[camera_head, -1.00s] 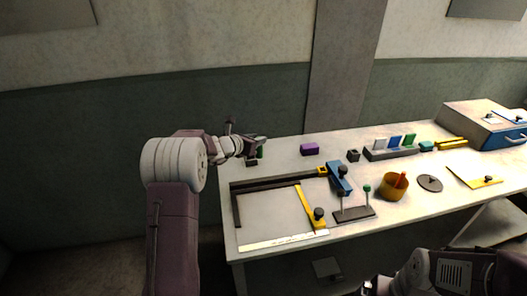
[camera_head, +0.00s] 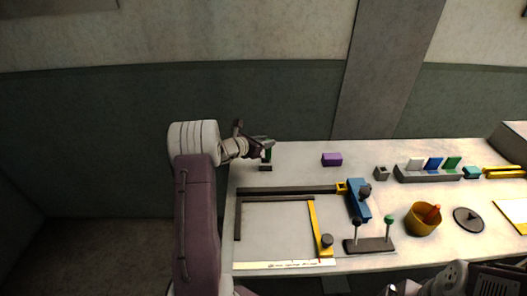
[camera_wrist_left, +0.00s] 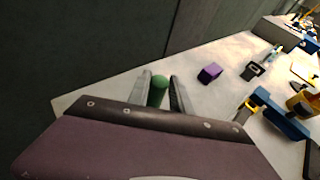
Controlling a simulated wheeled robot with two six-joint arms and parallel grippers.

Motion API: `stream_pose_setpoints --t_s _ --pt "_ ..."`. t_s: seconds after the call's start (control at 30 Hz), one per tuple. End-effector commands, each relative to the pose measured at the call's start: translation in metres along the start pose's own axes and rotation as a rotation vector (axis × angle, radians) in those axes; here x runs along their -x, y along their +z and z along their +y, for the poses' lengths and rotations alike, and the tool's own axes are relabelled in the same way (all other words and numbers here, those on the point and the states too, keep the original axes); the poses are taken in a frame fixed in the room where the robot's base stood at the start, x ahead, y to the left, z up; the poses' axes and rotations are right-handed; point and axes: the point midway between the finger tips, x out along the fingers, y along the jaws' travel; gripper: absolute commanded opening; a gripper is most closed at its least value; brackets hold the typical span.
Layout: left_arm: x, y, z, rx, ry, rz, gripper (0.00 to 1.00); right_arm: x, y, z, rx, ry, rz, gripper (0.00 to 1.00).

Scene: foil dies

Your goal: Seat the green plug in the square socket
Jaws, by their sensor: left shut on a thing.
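My left gripper (camera_head: 266,147) is at the back left of the table, shut on the green plug (camera_head: 268,156). In the left wrist view the round green top of the plug (camera_wrist_left: 160,82) shows between the two grey fingers. A small dark block (camera_head: 265,168) sits on the table just below the plug in the head view; I cannot tell whether the plug touches it. A small grey block with a square opening, the likely square socket (camera_head: 381,173), stands farther right, and it also shows in the left wrist view (camera_wrist_left: 252,69). My right gripper is barely visible at the bottom edge.
A purple block (camera_head: 332,159) lies between the gripper and the grey block. A rack (camera_head: 428,176) with coloured plates stands to the right. In front are a dark frame (camera_head: 290,190), a blue clamp (camera_head: 358,199), a pin stand (camera_head: 369,245) and a yellow cup (camera_head: 422,219).

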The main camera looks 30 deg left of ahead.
Motion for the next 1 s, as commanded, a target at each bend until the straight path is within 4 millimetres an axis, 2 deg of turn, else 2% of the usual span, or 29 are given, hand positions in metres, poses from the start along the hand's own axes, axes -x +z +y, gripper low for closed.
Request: stream_pose_setpoints --t_s 0.1,0.23,0.43,0.83,0.87,0.9,0.93,1.0 --pt "0.004 -0.008 0.008 0.0 0.0 -0.001 0.0 0.002 0.0 0.0 0.0 0.0 0.0 1.0" --pt "0.003 -0.012 0.008 0.0 -0.002 0.0 0.0 0.002 0.0 0.0 0.0 0.0 0.0 1.0" --pt "-0.01 -0.042 0.008 0.001 -0.002 0.0 0.0 0.002 0.0 0.0 0.0 0.0 0.0 1.0" --pt "-0.013 -0.05 0.008 -0.002 -0.001 -0.001 0.0 -0.003 0.0 0.0 0.0 0.0 0.0 1.0" --pt "-0.012 -0.049 0.008 -0.002 -0.001 -0.001 0.31 -0.002 0.0 0.0 0.0 0.0 0.0 1.0" --pt "-0.012 -0.048 0.008 -0.002 -0.001 -0.001 0.42 -0.001 0.0 0.0 0.0 0.0 0.0 1.0" --pt "-0.012 -0.048 0.008 -0.001 -0.001 -0.001 0.48 -0.001 0.0 0.0 0.0 0.0 0.0 1.0" --pt "-0.012 -0.048 0.008 -0.001 -0.001 -0.001 0.48 -0.001 0.0 0.0 0.0 0.0 0.0 1.0"
